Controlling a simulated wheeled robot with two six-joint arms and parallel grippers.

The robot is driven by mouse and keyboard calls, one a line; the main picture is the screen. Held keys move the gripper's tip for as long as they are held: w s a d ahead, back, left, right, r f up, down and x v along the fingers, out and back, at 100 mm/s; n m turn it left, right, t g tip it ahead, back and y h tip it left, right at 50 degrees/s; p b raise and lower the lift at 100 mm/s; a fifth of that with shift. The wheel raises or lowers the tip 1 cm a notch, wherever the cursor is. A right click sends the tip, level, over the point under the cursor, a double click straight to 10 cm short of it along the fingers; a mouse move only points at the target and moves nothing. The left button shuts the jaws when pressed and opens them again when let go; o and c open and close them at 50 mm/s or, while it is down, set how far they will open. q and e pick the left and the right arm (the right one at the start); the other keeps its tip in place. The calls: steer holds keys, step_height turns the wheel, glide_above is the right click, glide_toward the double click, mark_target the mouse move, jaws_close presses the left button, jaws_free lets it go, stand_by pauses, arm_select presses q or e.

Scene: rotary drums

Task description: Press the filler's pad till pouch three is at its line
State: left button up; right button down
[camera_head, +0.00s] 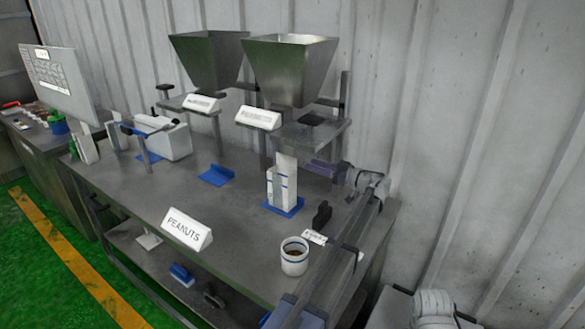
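A white pouch (284,183) with blue lines stands upright on a blue base (283,208), under the spout of the right-hand filler, whose metal hopper (290,70) is above. Its fill level is not visible. A black pad (311,118) sits on that filler's shelf; whether it is the filler's pad I cannot tell for sure. My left gripper (322,167) is just right of the pouch and below the shelf, apart from the black pad. Its fingers are too small and dark to show whether they are open. My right gripper is out of view.
A second filler hopper (208,58) stands left, with an empty blue base (217,175) below. A PEANUTS sign (187,229), a cup with brown contents (294,256) and a small black object (321,215) are on the table. A white device (165,138) stands further left.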

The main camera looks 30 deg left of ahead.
arm_select(q)
steer(key=shift+c, duration=0.2)
jaws_close()
stand_by(1.6)
